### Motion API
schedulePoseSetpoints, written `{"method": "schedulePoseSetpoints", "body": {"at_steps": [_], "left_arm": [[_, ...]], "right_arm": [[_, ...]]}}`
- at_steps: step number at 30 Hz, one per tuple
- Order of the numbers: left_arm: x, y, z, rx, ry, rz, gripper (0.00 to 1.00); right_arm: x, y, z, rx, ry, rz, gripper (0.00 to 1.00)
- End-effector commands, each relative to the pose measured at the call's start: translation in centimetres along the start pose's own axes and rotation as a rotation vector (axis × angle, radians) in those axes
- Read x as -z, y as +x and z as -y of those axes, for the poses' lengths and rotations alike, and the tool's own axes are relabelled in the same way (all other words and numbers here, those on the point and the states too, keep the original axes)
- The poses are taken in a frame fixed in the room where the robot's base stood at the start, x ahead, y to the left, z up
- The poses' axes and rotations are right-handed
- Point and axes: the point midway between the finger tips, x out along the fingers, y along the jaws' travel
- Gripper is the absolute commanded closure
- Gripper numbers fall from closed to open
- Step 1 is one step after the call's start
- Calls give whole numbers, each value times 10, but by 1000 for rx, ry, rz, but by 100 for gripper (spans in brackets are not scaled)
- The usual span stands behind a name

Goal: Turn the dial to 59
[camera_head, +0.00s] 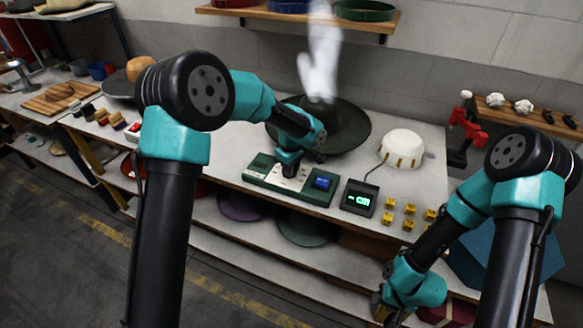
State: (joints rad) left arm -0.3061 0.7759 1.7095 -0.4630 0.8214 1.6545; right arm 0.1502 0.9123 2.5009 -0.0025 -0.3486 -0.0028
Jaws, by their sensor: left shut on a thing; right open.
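A green control panel (258,180) with a pale face and a blue block (322,184) at its right end sits near the table's front edge. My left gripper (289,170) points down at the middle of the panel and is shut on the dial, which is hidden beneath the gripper. A small dark display box (359,198) with glowing green characters stands to the right of the panel. The characters are too small to read surely. My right gripper (385,308) is open, low at the table's front right, away from the panel.
A white dome (403,147) with a cable stands at the right, with several small yellow blocks (408,224) in front. A red and black tool (463,128) stands at the far right.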

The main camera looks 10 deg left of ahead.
Motion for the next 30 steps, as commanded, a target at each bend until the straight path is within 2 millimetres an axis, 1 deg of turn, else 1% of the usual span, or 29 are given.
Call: {"method": "schedulePoseSetpoints", "body": {"at_steps": [30], "left_arm": [[4,-1,6,-1,963,-1,100]], "right_arm": [[0,0,0,0,0,0,57]]}}
